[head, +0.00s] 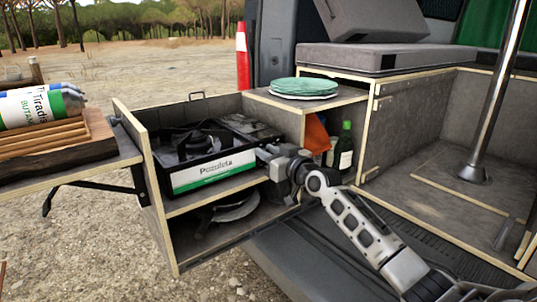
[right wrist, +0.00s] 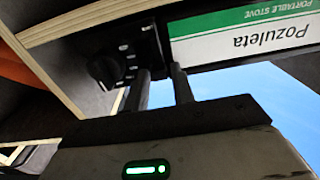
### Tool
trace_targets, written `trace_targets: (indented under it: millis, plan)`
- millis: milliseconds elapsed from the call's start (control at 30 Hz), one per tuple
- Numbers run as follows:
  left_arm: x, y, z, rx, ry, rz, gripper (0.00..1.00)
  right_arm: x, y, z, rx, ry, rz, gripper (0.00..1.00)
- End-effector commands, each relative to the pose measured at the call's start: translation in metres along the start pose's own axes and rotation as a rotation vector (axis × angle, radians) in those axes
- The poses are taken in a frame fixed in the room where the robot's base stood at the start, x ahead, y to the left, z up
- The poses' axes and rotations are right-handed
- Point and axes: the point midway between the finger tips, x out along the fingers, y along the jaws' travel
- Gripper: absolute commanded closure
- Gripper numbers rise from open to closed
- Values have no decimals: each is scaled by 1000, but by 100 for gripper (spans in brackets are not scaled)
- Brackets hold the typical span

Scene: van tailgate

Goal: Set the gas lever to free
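The black portable stove (head: 207,152) with a white and green "Pozuleta" label sits on the upper shelf of the pull-out unit. In the right wrist view, its label (right wrist: 240,35) appears upside down, beside a black control panel (right wrist: 138,52) with a round knob (right wrist: 104,71). The gas lever cannot be made out clearly; fingers and shadow cover part of the panel. My right gripper (head: 268,155) is at the stove's front right corner. In the wrist view, its two fingers (right wrist: 160,78) stand apart just in front of the panel's edge, with no held object visible. My left gripper is out of view.
A shelf with green plates (head: 304,87) stands behind my right gripper, with bottles (head: 344,148) and an orange item below. A pan (head: 236,208) lies under the stove. Left is a side table with a butane canister (head: 40,106). A metal pole (head: 495,95) stands right.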

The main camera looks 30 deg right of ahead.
Motion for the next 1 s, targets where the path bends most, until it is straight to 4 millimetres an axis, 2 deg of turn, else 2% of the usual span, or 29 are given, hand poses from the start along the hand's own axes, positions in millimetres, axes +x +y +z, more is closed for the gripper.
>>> trace_targets:
  millis: [333,467,567,733,1000]
  plan:
    - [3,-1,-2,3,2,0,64,-1,0,0,-1,-1,0,60]
    - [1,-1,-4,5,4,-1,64,-10,0,0,-2,-3,0,60]
    - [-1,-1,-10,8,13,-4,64,-25,0,0,-4,-4,-1,60]
    - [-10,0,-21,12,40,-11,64,-61,0,1,-5,-6,-1,60]
    - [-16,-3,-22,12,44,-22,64,-117,0,1,-4,-5,-1,60]
